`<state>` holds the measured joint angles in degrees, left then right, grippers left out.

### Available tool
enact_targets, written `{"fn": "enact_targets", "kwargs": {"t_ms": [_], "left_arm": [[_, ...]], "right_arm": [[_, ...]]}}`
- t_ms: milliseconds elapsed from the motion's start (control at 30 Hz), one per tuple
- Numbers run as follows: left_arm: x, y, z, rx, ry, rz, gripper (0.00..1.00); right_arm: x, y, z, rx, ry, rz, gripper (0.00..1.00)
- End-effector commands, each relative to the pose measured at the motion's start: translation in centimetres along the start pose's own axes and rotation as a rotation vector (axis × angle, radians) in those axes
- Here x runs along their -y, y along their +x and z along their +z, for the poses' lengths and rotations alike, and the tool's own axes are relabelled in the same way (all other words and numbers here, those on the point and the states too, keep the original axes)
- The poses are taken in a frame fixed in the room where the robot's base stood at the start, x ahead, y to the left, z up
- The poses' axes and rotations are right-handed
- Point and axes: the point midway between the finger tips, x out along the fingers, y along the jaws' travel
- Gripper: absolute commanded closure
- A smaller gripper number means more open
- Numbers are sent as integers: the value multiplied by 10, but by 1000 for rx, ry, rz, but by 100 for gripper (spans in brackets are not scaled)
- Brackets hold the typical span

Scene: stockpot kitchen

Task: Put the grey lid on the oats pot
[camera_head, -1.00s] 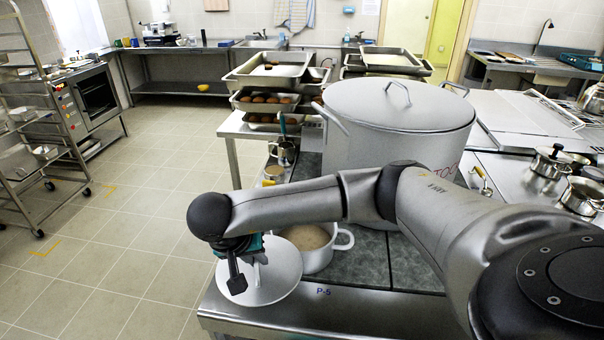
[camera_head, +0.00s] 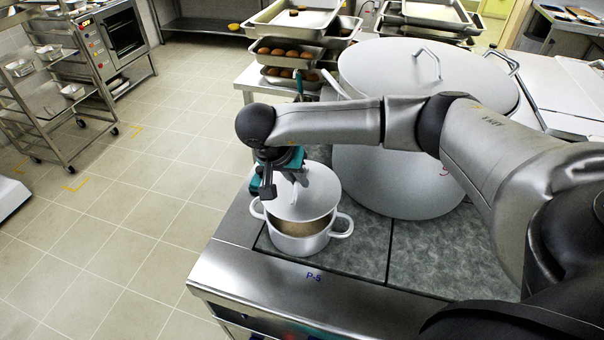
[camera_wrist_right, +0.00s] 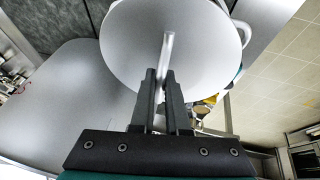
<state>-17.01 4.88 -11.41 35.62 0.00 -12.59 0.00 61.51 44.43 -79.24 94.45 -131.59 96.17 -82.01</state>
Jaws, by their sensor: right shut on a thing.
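The grey lid (camera_head: 318,199) is a round disc with a bar handle, seen below my right wrist in the head view. My right gripper (camera_head: 291,177) is shut on its handle. In the right wrist view the fingers (camera_wrist_right: 162,78) close on the handle in front of the lid (camera_wrist_right: 200,45). The oats pot (camera_head: 298,246), a small light pot with two side handles, stands at the counter's front left corner. The lid is over the pot's back part, apparently raised; beige oats (camera_head: 310,231) show at the front. The pot's back rim is hidden. My left gripper is not in view.
A large lidded stockpot (camera_head: 385,175) stands close behind and right of the oats pot, under my forearm. Trays with buns (camera_head: 290,52) are farther back. The counter's steel front edge (camera_head: 290,290) is near. A wheeled rack (camera_head: 55,105) stands left across open floor.

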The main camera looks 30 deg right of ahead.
Motion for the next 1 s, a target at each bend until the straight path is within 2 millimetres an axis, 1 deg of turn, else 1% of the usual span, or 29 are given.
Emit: {"fn": "enact_targets", "kwargs": {"t_ms": [100, 233, 500, 700, 1000], "left_arm": [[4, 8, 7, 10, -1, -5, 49], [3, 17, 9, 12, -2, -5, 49], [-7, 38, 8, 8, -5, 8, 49], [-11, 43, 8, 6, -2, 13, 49], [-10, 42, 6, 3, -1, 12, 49]], "right_arm": [[2, 10, 4, 0, 0, 1, 100], [4, 22, 9, 1, 0, 1, 100], [9, 45, 19, -1, 0, -1, 100], [11, 51, 21, -1, 1, -1, 100], [10, 51, 21, -1, 1, -1, 100]]}}
